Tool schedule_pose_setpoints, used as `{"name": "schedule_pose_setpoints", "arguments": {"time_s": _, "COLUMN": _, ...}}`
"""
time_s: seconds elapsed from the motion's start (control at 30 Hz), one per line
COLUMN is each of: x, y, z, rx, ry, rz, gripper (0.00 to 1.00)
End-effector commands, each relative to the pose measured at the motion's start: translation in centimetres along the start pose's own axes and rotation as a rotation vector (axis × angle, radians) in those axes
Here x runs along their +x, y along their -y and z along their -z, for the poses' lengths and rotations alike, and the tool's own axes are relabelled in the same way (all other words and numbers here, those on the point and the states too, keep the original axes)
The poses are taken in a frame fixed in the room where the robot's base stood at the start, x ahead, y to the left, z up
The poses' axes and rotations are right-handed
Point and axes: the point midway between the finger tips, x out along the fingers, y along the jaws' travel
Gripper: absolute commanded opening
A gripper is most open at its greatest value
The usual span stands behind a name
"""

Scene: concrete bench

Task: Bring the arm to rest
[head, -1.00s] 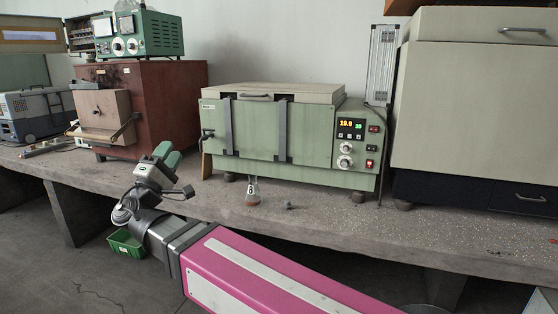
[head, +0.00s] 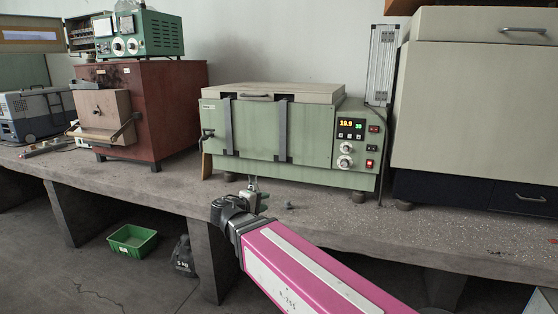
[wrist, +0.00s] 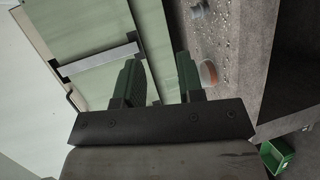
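My gripper (head: 251,197) is in front of the bench's front edge, before the green oven, pointing in toward it. In the wrist view its two green-padded fingers (wrist: 158,72) stand apart with nothing held between them. A small flask with reddish-brown contents (wrist: 207,73) stands on the bench just outside the right finger in that view. In the head view the flask (head: 253,182) is mostly hidden behind my gripper. I cannot tell whether the finger touches it.
The green oven (head: 260,135) stands behind the gripper on the concrete bench (head: 450,225). A small grey object (head: 289,205) lies to the gripper's right.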

Motion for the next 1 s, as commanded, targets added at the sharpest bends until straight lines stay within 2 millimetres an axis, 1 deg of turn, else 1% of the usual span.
{"name": "schedule_pose_setpoints", "arguments": {"time_s": 0.03, "x": 2.0, "y": 1.4, "z": -1.4, "rx": 0.010, "ry": 0.036, "rz": 0.062, "gripper": 0.35}}
{"name": "schedule_pose_setpoints", "arguments": {"time_s": 0.1, "x": 4.3, "y": 3.4, "z": -3.0, "rx": 0.029, "ry": 0.078, "rz": 0.151, "gripper": 0.35}}
{"name": "schedule_pose_setpoints", "arguments": {"time_s": 0.17, "x": 6.0, "y": 5.0, "z": -4.5, "rx": 0.049, "ry": 0.113, "rz": 0.226, "gripper": 0.35}}
{"name": "schedule_pose_setpoints", "arguments": {"time_s": 0.2, "x": 7.1, "y": 6.2, "z": -5.5, "rx": 0.064, "ry": 0.138, "rz": 0.277, "gripper": 0.35}}
{"name": "schedule_pose_setpoints", "arguments": {"time_s": 0.3, "x": 9.5, "y": 8.8, "z": -7.9, "rx": 0.108, "ry": 0.198, "rz": 0.401, "gripper": 0.35}}
{"name": "schedule_pose_setpoints", "arguments": {"time_s": 0.4, "x": 11.4, "y": 11.4, "z": -10.4, "rx": 0.162, "ry": 0.259, "rz": 0.524, "gripper": 0.35}}
{"name": "schedule_pose_setpoints", "arguments": {"time_s": 0.5, "x": 13.0, "y": 13.9, "z": -12.9, "rx": 0.224, "ry": 0.318, "rz": 0.644, "gripper": 0.35}}
{"name": "schedule_pose_setpoints", "arguments": {"time_s": 0.7, "x": 15.1, "y": 18.4, "z": -17.4, "rx": 0.376, "ry": 0.430, "rz": 0.875, "gripper": 0.35}}
{"name": "schedule_pose_setpoints", "arguments": {"time_s": 0.9, "x": 16.2, "y": 21.9, "z": -21.0, "rx": 0.556, "ry": 0.529, "rz": 1.084, "gripper": 0.35}}
{"name": "schedule_pose_setpoints", "arguments": {"time_s": 1.0, "x": 16.5, "y": 23.0, "z": -22.3, "rx": 0.636, "ry": 0.563, "rz": 1.161, "gripper": 0.35}}
